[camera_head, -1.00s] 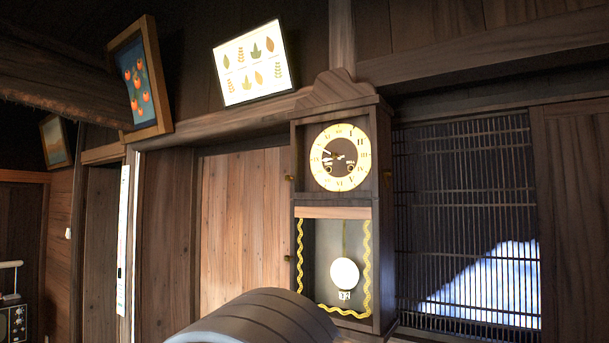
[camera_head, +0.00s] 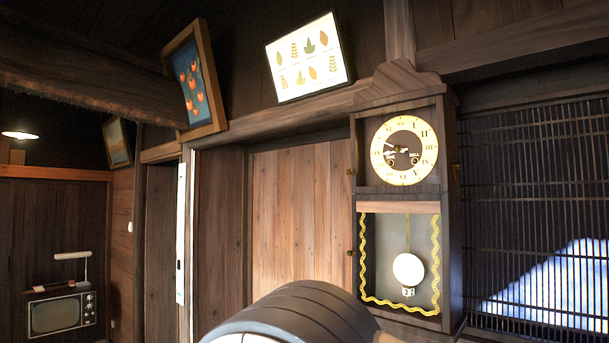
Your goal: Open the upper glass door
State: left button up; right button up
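A tall wooden wall clock (camera_head: 448,240) stands right of centre. Small brass fittings sit on the left edge of the case. The lower part has a yellow wavy border and a white round pendulum (camera_head: 408,269). Neither of my grippers is in view.
A dark rounded ribbed shape (camera_head: 312,312) fills the bottom centre, in front of the clock's lower left. A lattice screen (camera_head: 530,190) is on the right. Two framed pictures (camera_head: 195,80) (camera_head: 308,57) hang above. An old television (camera_head: 60,314) stands at lower left.

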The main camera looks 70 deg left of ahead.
aim_at(439, 100)
jog(key=u, duration=1.05)
jog(key=i, duration=1.1)
jog(key=u, duration=1.15)
